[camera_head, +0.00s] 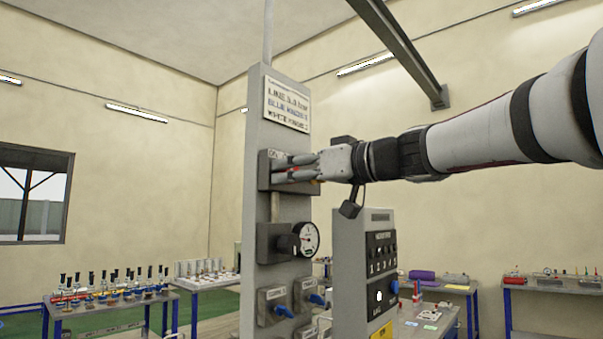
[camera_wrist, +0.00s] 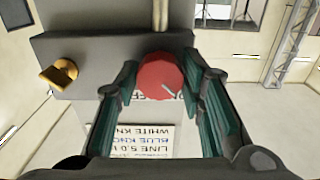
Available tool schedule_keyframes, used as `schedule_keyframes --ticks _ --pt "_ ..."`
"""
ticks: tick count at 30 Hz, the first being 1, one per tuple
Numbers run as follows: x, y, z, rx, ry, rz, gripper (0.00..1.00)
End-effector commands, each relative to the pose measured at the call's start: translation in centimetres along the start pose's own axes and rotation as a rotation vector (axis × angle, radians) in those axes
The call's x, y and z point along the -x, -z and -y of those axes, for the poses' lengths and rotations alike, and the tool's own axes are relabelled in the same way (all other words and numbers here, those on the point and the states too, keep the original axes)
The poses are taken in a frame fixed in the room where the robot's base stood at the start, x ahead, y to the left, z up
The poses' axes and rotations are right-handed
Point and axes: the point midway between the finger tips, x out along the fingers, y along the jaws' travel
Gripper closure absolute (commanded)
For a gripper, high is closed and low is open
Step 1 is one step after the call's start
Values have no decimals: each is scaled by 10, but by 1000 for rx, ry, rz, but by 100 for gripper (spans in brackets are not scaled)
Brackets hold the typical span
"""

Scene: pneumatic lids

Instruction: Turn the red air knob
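The red air knob (camera_wrist: 160,76) is round with a pale pointer mark and sits on a dark grey box. The box (camera_head: 265,178) is on the upper part of a tall grey column in the head view. My gripper (camera_head: 283,169) reaches in from the right, its fingers level with the box. In the wrist view my gripper (camera_wrist: 161,84) has one finger on each side of the knob. Narrow gaps seem to show beside it, but contact is hard to judge. In the head view the fingers largely hide the knob.
A yellow fitting (camera_wrist: 60,75) sticks out of the box. Below on the column (camera_head: 258,113) are a round gauge (camera_head: 307,238) and several blue knobs (camera_head: 284,311). A grey switch panel (camera_head: 350,270) stands close by, below my arm. A sign (camera_head: 287,105) hangs above the box.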

Motion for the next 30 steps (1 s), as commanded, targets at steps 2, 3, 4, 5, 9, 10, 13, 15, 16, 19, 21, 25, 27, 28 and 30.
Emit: schedule_keyframes --ticks 2,3,4,5,9,10,13,15,16,19,21,25,27,28,30 --pt "0 0 0 0 0 0 90" --pt "0 0 0 0 0 0 95" --pt "0 0 0 0 0 0 95" --pt "0 0 0 0 0 0 95" --pt "0 0 0 -5 0 0 95" --pt "0 0 0 -9 0 0 95" --pt "0 0 0 -31 0 -1 95" --pt "0 -1 0 -57 0 -2 95" --pt "0 -1 -1 -70 0 -2 95" --pt "0 -2 -1 -129 0 -2 95" --pt "0 -2 -1 -182 1 -2 95" --pt "0 -2 -1 -296 0 -2 95" --pt "0 -1 0 -361 0 -2 95" --pt "0 -1 0 -390 0 -1 95" --pt "0 -1 0 -458 0 0 95"
